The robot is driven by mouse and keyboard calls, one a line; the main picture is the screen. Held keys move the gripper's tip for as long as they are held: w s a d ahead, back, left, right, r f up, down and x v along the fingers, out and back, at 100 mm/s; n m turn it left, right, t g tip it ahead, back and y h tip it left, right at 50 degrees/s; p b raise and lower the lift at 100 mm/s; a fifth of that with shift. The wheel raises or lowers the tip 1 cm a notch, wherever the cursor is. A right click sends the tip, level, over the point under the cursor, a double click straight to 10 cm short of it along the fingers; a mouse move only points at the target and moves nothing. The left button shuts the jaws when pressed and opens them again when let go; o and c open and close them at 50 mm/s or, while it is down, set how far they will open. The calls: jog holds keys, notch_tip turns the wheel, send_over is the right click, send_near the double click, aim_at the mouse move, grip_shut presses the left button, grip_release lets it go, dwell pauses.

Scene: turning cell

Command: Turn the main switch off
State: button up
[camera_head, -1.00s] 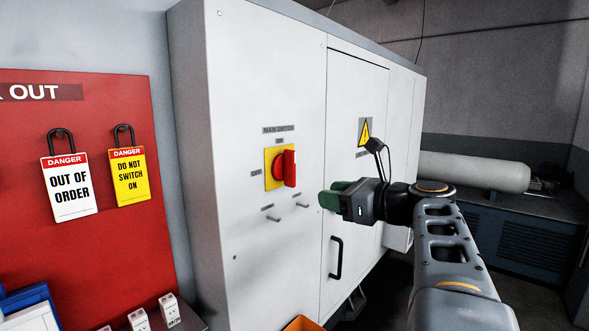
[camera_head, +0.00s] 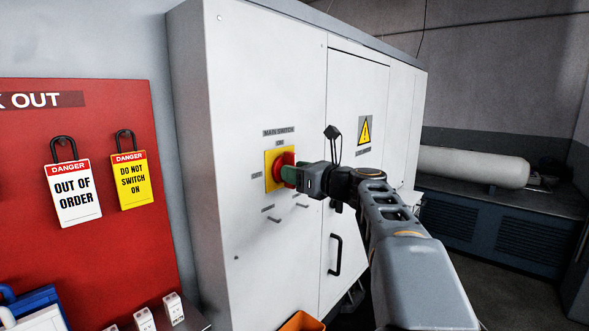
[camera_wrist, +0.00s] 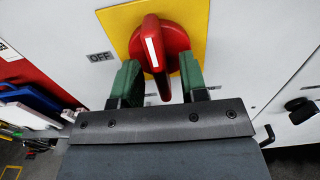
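The main switch is a red rotary handle (camera_head: 284,160) on a yellow plate (camera_head: 270,181), on the front of a white cabinet. In the wrist view the handle (camera_wrist: 158,45) stands nearly upright, its white line pointing up. An OFF label (camera_wrist: 100,57) is left of the plate. My gripper (camera_head: 288,174) is at the switch. In the wrist view its green fingers (camera_wrist: 158,78) are open, one on each side of the handle's lower part, with visible gaps. In the head view the gripper hides part of the handle.
The white cabinet (camera_head: 240,100) has two small pegs (camera_head: 288,212) below the switch and a black door handle (camera_head: 335,255). A red lockout board (camera_head: 110,240) with danger-tagged padlocks (camera_head: 75,190) hangs at left. An orange bin (camera_head: 302,322) is below.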

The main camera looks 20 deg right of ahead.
jog(key=shift+w+a, duration=0.2)
jog(key=shift+w, duration=0.15)
grip_shut()
